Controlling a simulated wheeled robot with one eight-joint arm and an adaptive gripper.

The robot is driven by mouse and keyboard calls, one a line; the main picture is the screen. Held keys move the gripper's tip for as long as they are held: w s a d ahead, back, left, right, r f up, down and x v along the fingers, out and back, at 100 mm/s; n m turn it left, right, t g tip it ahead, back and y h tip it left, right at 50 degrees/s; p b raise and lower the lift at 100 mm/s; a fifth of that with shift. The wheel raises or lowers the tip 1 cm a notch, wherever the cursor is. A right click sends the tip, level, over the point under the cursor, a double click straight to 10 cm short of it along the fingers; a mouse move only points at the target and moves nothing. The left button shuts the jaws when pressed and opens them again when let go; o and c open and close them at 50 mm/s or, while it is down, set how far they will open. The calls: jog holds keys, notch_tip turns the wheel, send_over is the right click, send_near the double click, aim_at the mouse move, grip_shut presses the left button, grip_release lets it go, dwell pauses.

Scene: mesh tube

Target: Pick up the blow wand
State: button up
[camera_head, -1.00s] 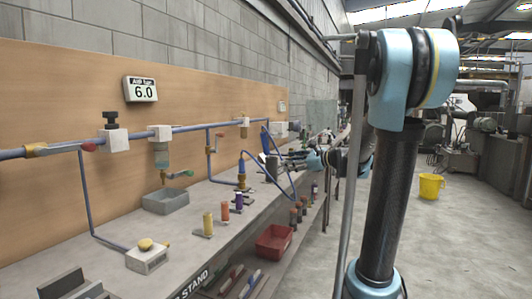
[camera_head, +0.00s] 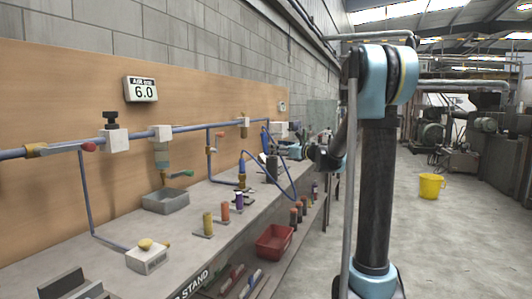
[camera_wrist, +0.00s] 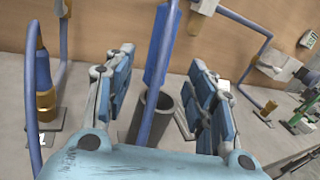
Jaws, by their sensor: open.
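The blow wand (camera_wrist: 160,48) shows in the wrist view as an upright blue handle with a thinner blue length below it. It stands at a dark grey tube holder (camera_wrist: 163,122); how far it sits inside is unclear. My gripper (camera_wrist: 160,62) is open, with one blue-padded finger on each side of the wand and visible gaps to both. In the head view the wand (camera_head: 265,142) is a small blue shape over the bench, and my gripper (camera_head: 292,151) is close to it, small and partly hidden by my arm.
A blue hose (camera_head: 288,181) loops near the holder. A brass-and-blue fitting (camera_wrist: 43,85) stands left in the wrist view. Blue pipework (camera_head: 190,127) runs along the wooden backboard. Coloured cylinders (camera_head: 208,222) and a red bin (camera_head: 275,241) are nearer.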

aim_at(266, 147)
jog(key=shift+f+x, duration=0.2)
jog(key=shift+x, duration=1.65)
jog(key=shift+f+x, duration=0.2)
jog(key=shift+x, duration=1.7)
grip_shut()
